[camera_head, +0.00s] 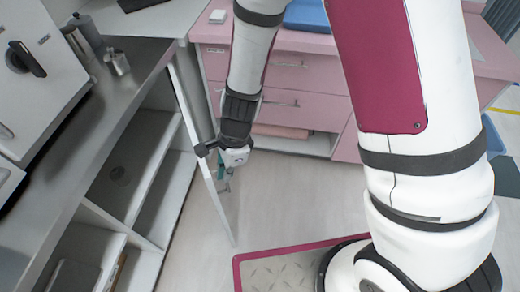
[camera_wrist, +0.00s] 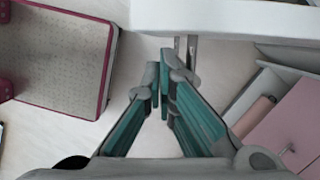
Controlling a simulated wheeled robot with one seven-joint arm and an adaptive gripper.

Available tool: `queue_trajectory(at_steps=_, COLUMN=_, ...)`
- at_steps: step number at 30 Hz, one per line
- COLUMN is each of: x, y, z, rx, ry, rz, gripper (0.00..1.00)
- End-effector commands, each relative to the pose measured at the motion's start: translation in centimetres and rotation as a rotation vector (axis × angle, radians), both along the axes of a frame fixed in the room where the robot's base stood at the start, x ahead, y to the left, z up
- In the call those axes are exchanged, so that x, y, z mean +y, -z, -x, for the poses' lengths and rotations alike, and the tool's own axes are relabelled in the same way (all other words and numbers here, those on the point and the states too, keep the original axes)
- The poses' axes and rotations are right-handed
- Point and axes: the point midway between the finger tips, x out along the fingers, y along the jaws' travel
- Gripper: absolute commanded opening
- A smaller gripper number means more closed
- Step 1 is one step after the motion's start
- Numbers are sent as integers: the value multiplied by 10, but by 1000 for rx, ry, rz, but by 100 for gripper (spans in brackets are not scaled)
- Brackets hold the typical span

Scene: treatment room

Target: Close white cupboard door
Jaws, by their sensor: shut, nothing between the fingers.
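The white cupboard door (camera_head: 198,125) stands open in the head view, seen nearly edge-on, swung out from the cupboard (camera_head: 105,220) on the left. The cupboard's shelves are exposed. My gripper (camera_head: 222,184) points down close to the right-hand face of the door; I cannot tell whether it touches it. In the wrist view my gripper (camera_wrist: 163,78) has its teal-padded fingers brought together at the tips, with nothing between them. A white panel, apparently the door (camera_wrist: 225,18), spans the top there, with a metal bar (camera_wrist: 190,48) just beyond the fingertips.
A grey worktop (camera_head: 115,100) with metal cups (camera_head: 117,62) runs above the cupboard. Pink drawers (camera_head: 300,80) stand behind my arm, with an open lower shelf. My maroon-edged base is at the lower right. Floor (camera_head: 265,210) lies clear between door and base.

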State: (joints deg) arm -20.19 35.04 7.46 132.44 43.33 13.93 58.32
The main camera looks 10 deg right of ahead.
Motion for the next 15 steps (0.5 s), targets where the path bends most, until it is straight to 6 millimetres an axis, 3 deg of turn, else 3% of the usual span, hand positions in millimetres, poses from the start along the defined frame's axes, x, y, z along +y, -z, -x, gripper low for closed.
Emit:
queue_trajectory(at_steps=1, x=17, y=-3, z=9, rx=2, ry=19, rz=0, gripper=0)
queue_trajectory(at_steps=6, x=67, y=-3, z=22, rx=0, ry=106, rz=0, gripper=0)
queue_trajectory(at_steps=15, x=152, y=-3, z=34, rx=-4, ry=252, rz=0, gripper=0)
